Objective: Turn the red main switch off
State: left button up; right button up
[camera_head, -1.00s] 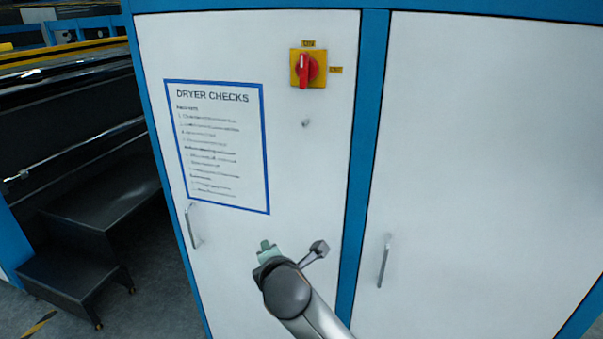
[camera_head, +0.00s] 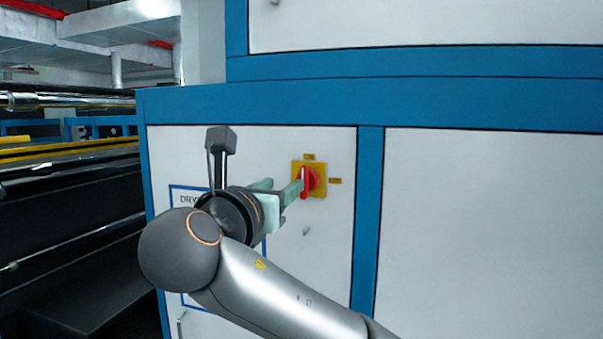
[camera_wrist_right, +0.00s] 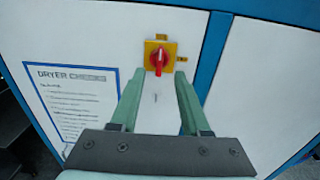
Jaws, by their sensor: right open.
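The red main switch (camera_head: 307,181) sits on a yellow plate (camera_head: 320,166) on the white cabinet door. Its handle stands upright, pointing toward the upper small label. In the right wrist view the switch (camera_wrist_right: 158,60) is just beyond and between the fingertips, nearer the top of the frame. My right gripper (camera_head: 286,185) is open with pale green fingers, in front of the cabinet and close to the switch. In the right wrist view the gripper (camera_wrist_right: 159,76) is empty, and no contact with the handle shows. My left gripper is not in view.
A small yellow label (camera_head: 335,181) is right of the plate. The "DRYER CHECKS" sheet (camera_wrist_right: 75,98) hangs on the door at left, partly behind my arm in the head view. A blue frame post (camera_head: 366,220) stands right of the switch. Dark machinery (camera_head: 70,230) is at left.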

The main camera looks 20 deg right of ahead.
aim_at(303, 174)
jog(key=p+x, duration=0.3)
jog(key=x, duration=0.8)
jog(key=shift+d+p, duration=0.15)
jog(key=shift+p, duration=0.25)
jog(key=shift+c, duration=0.3)
grip_shut()
